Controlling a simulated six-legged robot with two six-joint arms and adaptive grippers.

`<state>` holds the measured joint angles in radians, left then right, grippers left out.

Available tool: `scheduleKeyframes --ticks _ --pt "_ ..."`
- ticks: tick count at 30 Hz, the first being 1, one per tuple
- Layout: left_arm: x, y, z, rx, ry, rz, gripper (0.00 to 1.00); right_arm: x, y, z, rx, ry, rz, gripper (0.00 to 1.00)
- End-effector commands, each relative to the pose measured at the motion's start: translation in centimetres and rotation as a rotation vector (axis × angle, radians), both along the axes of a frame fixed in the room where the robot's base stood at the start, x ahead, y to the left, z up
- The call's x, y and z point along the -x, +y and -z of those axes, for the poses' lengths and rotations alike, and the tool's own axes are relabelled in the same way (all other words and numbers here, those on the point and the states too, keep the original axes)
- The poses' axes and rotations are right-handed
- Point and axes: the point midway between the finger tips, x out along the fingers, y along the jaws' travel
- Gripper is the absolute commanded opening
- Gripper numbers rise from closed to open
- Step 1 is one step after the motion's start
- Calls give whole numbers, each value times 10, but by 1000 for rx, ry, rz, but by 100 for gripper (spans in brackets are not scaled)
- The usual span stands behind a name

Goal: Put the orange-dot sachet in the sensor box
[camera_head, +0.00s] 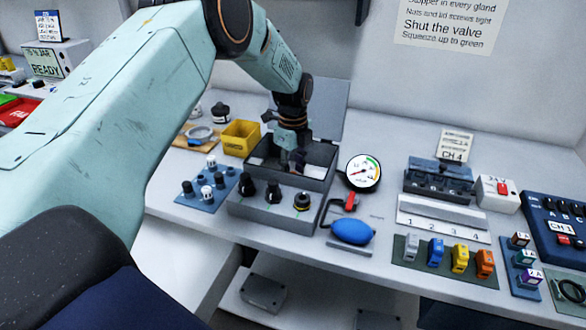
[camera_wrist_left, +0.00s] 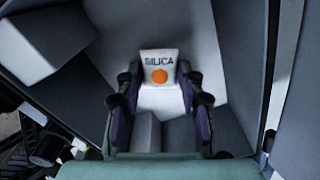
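The sachet (camera_wrist_left: 159,67) is white, with "SILICA" printed above an orange dot. It is inside the grey sensor box, between the two fingertips of my left gripper (camera_wrist_left: 160,78) in the left wrist view. The fingers stand at its left and right sides, and I cannot tell whether they press on it. In the head view my left gripper (camera_head: 291,153) reaches down into the open sensor box (camera_head: 316,182), whose lid is raised behind. The sachet cannot be made out there. My right gripper is not in view.
A gauge (camera_head: 363,172) stands right of the box, with a blue squeeze bulb (camera_head: 352,231) in front. A yellow bin (camera_head: 240,138) and a blue tray of small fittings (camera_head: 196,199) are to the left. Coloured connectors (camera_head: 460,259) sit further right.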

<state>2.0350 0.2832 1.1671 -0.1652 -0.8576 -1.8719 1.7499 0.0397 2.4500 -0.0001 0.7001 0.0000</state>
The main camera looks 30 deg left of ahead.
Motion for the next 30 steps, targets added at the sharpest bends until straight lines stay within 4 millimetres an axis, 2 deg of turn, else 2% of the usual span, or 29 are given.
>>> scheduleKeyframes --ticks 1,5,13,16,20,30 --pt "0 0 0 0 0 0 45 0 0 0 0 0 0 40" --pt "0 0 -1 0 0 1 56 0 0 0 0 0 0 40" --pt "0 0 -1 0 0 0 56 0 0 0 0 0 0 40" --pt "-1 0 -7 0 -2 1 56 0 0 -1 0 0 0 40" --pt "-1 0 -26 0 -3 1 56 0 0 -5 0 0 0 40" --pt "-1 0 -95 0 -3 0 56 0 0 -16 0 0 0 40"
